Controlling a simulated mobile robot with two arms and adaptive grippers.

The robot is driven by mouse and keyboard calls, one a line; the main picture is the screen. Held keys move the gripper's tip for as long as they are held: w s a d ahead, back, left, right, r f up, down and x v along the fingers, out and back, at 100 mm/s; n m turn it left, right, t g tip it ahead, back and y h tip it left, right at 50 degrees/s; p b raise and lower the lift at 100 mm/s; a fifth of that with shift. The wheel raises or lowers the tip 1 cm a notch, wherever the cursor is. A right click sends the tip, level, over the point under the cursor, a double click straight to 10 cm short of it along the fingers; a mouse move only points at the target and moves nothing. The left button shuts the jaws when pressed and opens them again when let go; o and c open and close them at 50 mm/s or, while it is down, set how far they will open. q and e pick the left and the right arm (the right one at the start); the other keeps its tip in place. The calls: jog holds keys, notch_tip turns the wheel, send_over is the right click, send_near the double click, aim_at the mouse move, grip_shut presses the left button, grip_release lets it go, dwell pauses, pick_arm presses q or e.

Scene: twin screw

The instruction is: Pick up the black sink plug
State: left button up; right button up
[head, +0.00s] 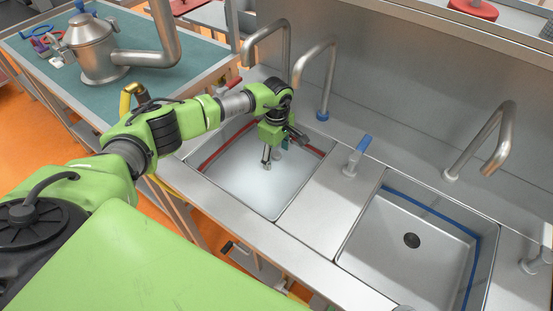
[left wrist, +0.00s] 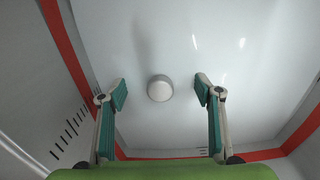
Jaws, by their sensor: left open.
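My left gripper (head: 278,155) reaches down into the left sink (head: 240,185), which has a red stripe around its wall and a pale, cloudy white bottom or fill. In the left wrist view the gripper (left wrist: 160,93) is open, with one teal-padded finger on each side of a pale round knob (left wrist: 159,88). The knob lies between the fingertips, apart from both. I cannot tell whether it belongs to the plug. No clearly black plug shows in this sink. A dark round disc (head: 411,240) lies on the floor of the right sink; I cannot tell if it is a plug or a drain. My right gripper is out of view.
Steel taps (head: 318,75) and a blue-topped lever (head: 357,155) stand along the counter behind and between the sinks. The right sink (head: 365,215) has a blue stripe. A green-topped table (head: 40,65) with a metal vessel (head: 95,50) stands at the left.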

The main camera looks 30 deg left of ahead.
pick_arm(q)
jog(key=c, duration=1.2)
jog(key=shift+r, duration=0.1)
